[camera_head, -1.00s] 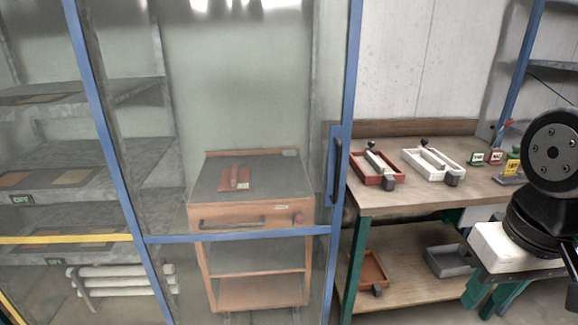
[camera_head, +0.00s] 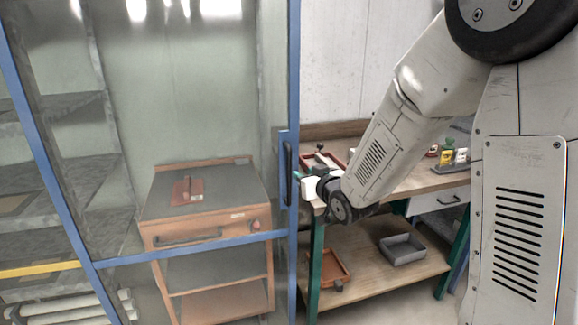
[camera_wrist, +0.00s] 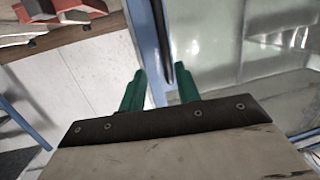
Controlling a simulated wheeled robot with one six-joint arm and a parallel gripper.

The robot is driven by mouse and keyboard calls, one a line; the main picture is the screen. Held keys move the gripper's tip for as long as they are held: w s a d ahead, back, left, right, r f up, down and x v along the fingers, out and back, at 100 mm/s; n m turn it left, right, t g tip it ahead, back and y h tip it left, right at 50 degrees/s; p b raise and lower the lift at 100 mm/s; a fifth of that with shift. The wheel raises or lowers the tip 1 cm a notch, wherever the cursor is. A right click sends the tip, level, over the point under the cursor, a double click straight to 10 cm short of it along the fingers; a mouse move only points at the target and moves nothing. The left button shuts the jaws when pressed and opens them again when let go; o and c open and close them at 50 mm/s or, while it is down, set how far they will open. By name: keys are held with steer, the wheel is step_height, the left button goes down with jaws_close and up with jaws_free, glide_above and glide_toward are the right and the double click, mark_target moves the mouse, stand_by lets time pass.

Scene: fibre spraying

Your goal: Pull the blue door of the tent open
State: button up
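The blue-framed door (camera_head: 293,90) of the tent, with clear panels, stands at the left and centre of the head view and looks shut. Its dark vertical handle (camera_head: 288,165) is on the blue plate at the door's right edge. My gripper (camera_head: 298,177) is close beside the handle, on its right in the head view. In the wrist view my gripper (camera_wrist: 161,72) has its two green fingers apart, and the dark handle (camera_wrist: 160,35) lines up with the gap between them. I cannot tell how deep the handle sits between the fingers or whether they touch it.
Behind the clear panels are an orange cart (camera_head: 208,225) and grey shelves (camera_head: 75,175). A workbench (camera_head: 400,255) with trays and small items stands right of the door, close to my arm. A grey bin (camera_head: 402,249) sits on its lower shelf.

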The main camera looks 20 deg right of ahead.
mark_target(290, 165)
steer(key=shift+t+y, duration=0.6)
steer(key=shift+t, duration=0.2)
steer(key=w, duration=0.3)
steer(key=w+a, duration=0.1)
steer(key=w, duration=0.2)
steer(key=w+a, duration=0.1)
steer(key=w, duration=0.1)
steer(key=shift+w+a+f, duration=0.15)
steer(key=shift+w+f, duration=0.1)
steer(key=shift+w, duration=0.15)
jaws_close()
